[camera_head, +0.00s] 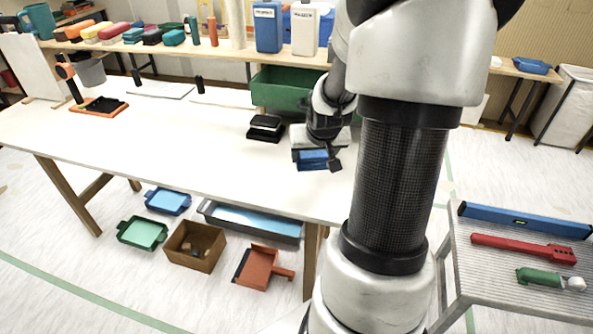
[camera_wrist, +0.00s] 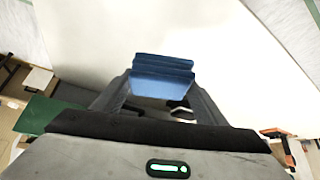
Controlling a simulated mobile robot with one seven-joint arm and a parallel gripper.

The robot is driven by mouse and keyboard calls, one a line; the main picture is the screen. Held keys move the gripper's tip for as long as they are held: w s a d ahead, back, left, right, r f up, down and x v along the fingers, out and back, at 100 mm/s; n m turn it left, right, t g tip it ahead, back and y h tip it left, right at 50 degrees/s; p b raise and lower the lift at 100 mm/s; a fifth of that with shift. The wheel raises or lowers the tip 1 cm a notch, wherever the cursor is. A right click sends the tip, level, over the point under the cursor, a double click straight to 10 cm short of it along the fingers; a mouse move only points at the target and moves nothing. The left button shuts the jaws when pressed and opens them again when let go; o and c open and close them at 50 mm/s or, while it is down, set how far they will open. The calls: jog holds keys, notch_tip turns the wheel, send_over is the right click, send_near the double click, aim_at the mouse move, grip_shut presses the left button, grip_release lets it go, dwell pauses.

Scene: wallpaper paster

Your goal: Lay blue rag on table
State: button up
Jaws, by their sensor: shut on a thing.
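The blue rag (camera_head: 313,158) is a folded, layered block near the right end of the white table (camera_head: 190,130). It also shows in the wrist view (camera_wrist: 162,75), between the fingers. My gripper (camera_head: 318,160) is shut on it. In the wrist view my gripper (camera_wrist: 160,90) has the rag sticking out past its fingertips, with the white tabletop beyond. I cannot tell whether the rag touches the tabletop.
A dark stack (camera_head: 266,127) lies just left of my gripper, and a green bin (camera_head: 283,88) stands behind. An orange-based stand (camera_head: 98,106) is at the far left. The table's middle and front are clear. A grey cart (camera_head: 490,262) with tools stands at right.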

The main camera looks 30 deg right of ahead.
aim_at(315, 167)
jog(key=shift+f+b, duration=1.35)
jog(key=shift+f, duration=2.2)
jog(key=shift+f, duration=0.1)
jog(key=shift+f, duration=0.15)
jog(key=o, duration=1.1)
jog(key=shift+r, duration=0.35)
jog(key=p+v, duration=0.7)
jog(key=v, duration=0.4)
jog(key=shift+s+a+r+p, duration=0.15)
jog(key=shift+s+r+p, duration=0.15)
jog(key=shift+p, duration=0.25)
